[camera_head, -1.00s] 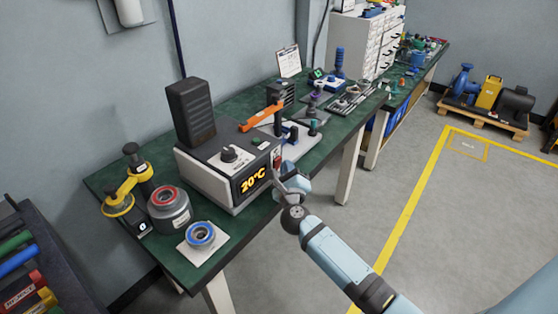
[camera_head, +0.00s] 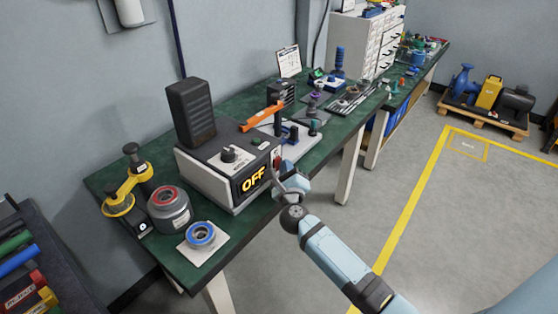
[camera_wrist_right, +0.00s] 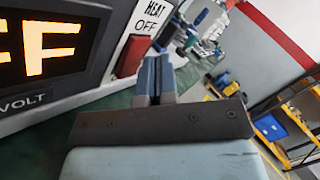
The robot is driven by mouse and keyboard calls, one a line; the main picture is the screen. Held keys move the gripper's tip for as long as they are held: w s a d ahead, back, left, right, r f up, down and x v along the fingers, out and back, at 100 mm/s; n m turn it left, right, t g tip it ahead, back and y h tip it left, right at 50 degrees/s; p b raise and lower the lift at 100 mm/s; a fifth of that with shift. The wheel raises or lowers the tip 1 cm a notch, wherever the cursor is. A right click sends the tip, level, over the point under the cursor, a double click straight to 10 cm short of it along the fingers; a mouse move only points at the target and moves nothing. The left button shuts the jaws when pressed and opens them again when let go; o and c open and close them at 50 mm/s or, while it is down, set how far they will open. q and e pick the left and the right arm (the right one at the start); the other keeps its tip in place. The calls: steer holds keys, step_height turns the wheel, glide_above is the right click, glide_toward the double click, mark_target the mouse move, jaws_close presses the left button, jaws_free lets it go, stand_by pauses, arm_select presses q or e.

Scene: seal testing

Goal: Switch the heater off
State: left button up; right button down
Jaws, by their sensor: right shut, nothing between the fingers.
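The heater (camera_head: 215,160) is a grey and black box on the green bench, with a knob on top. Its front display (camera_head: 254,181) reads "OFF" in yellow; part of the display also shows in the right wrist view (camera_wrist_right: 50,47). A red switch (camera_wrist_right: 132,55) sits below a "HEAT OFF" label beside the display. My right gripper (camera_wrist_right: 154,62) is shut and empty, with its fingertips close beside the red switch. I cannot tell whether they touch it. In the head view my right gripper (camera_head: 279,170) is at the heater's front right corner, partly hidden by my wrist. My left gripper is out of view.
A yellow-handled tool (camera_head: 127,190), a grey cylinder with a red ring (camera_head: 170,212) and a blue ring on a white sheet (camera_head: 201,235) stand left of the heater. An orange lever (camera_head: 263,116) stands behind it. The floor in front is clear.

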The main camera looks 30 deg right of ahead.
steer(key=shift+s+d, duration=0.2)
steer(key=shift+s, duration=0.35)
steer(key=shift+s+d+f+p, duration=0.1)
steer(key=shift+s+d, duration=0.2)
steer(key=shift+s, duration=0.45)
steer(key=shift+s+d+f+p, duration=0.15)
steer(key=shift+s+d, duration=0.2)
steer(key=shift+s, duration=0.45)
steer(key=shift+s+d+f+p, duration=0.1)
steer(key=shift+s+d, duration=0.2)
steer(key=shift+s, duration=0.45)
steer(key=shift+a, duration=0.1)
